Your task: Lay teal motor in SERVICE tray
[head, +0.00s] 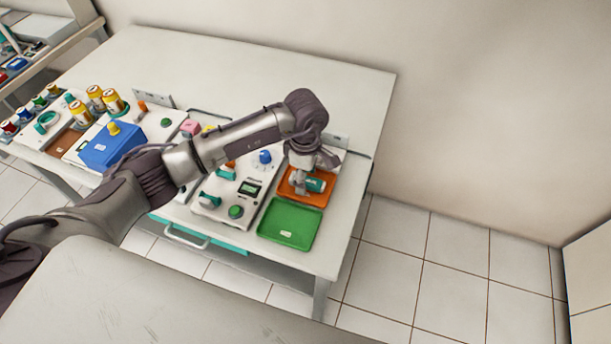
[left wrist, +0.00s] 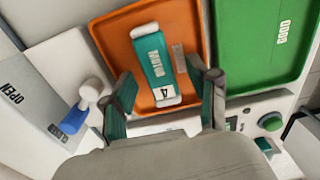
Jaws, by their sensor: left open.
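The teal motor (head: 316,185) lies on its side in the orange tray (head: 325,200) at the right end of the table. In the left wrist view the motor (left wrist: 153,62) shows white end caps and a white label, inside the rim of the orange tray (left wrist: 112,50). A small label beside it in the tray is too blurred to read. My left gripper (head: 300,182) is over the tray. In the left wrist view its fingers (left wrist: 167,92) are spread wide at the motor's near end, one to each side, not closed on it. My right gripper is not in view.
A green tray (head: 289,224) marked GOOD is in front of the orange one. A control panel (head: 222,205) with knobs and a small display stands left of both. A blue box (head: 112,146) and yellow-capped cylinders (head: 80,112) are farther left. The table's back (head: 230,70) is clear.

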